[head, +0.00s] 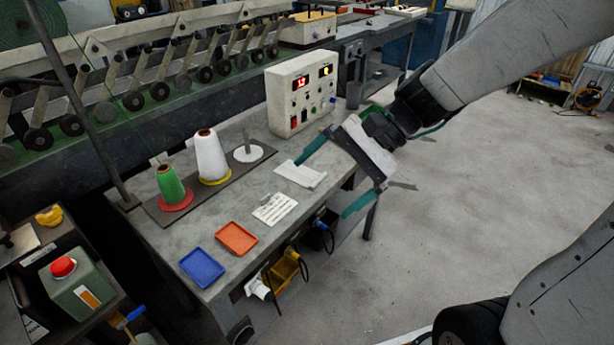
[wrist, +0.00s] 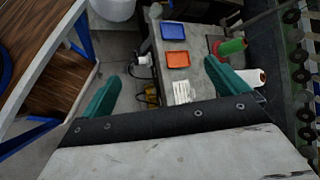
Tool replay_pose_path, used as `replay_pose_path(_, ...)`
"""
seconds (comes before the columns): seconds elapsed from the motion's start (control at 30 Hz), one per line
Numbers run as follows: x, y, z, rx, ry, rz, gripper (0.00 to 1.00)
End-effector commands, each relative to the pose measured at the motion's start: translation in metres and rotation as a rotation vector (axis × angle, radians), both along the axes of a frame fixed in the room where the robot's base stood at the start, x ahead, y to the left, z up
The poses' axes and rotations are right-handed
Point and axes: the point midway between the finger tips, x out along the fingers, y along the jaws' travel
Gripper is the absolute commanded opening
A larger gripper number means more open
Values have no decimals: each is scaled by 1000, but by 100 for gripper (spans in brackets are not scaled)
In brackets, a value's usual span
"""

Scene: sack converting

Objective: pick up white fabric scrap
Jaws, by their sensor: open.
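The white fabric scrap (head: 301,174) lies flat on the grey worktable (head: 217,220), in front of the control box and near the table's front edge. My gripper (head: 321,187) is open and empty, with its two green fingers spread wide. In the head view one finger reaches over the table by the scrap's far end, and the other hangs out past the front edge. The wrist view also shows both fingers (wrist: 163,70) apart with nothing between them. I cannot make out the scrap in the wrist view; the gripper body probably covers it.
A white card with dark lines (head: 274,208), an orange tray (head: 236,238) and a blue tray (head: 202,267) lie left of the scrap. Green (head: 171,186) and white (head: 210,157) thread cones stand behind. The control box (head: 301,92) stands close behind the scrap.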

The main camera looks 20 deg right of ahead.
Motion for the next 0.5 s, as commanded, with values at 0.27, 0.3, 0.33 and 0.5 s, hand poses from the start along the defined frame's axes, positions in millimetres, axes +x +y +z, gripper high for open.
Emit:
replay_pose_path(0.27,116,-22,-64,378,277,-585,98)
replay_pose_path(0.3,131,-31,-78,421,311,-673,98)
replay_pose_path(0.33,142,-38,-88,451,336,-738,98)
replay_pose_path(0.5,181,-81,-146,580,452,-1059,98)
